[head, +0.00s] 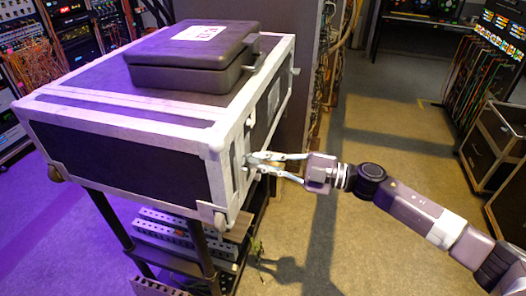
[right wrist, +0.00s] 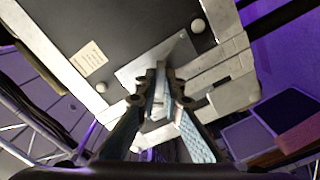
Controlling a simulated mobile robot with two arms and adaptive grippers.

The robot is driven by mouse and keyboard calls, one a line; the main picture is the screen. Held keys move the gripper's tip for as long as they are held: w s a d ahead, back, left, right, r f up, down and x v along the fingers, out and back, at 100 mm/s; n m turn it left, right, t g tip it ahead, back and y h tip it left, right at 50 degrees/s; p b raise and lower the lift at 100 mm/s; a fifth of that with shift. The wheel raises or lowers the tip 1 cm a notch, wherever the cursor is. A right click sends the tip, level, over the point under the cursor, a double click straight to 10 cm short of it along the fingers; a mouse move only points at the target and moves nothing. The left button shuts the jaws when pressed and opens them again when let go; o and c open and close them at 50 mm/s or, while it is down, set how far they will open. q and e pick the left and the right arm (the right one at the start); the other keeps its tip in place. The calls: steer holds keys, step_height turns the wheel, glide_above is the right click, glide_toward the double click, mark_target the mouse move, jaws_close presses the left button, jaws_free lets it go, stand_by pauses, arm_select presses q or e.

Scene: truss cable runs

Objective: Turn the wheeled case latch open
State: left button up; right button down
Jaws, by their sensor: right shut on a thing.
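The wheeled case (head: 115,158) is a large black box with pale metal edges, lying on a dark stand. Its latch is on the right-hand side near the front corner; in the right wrist view a metal latch piece (right wrist: 160,104) shows between my fingers, in front of a pale plate on the dark panel. My right gripper (head: 252,162) reaches this side from the right. In the right wrist view my right gripper (right wrist: 163,88) is shut on the latch. The fingers partly hide the latch, so its exact angle is hard to tell. My left gripper is not in view.
A smaller black case (head: 190,62) with a white label lies on top. The dark stand (head: 207,262) holds grey modules below. Cable-filled racks stand at left and behind; a wooden-edged cart (head: 497,150) is at right. The floor (head: 385,125) beyond my right arm is clear.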

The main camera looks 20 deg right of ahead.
steer(key=m+p, duration=0.4)
steer(key=m, duration=0.2)
steer(key=shift+r+p, duration=0.1)
steer(key=shift+p, duration=0.25)
steer(key=m, duration=0.2)
steer(key=shift+m+p, duration=0.3)
steer(key=shift+m, duration=1.2)
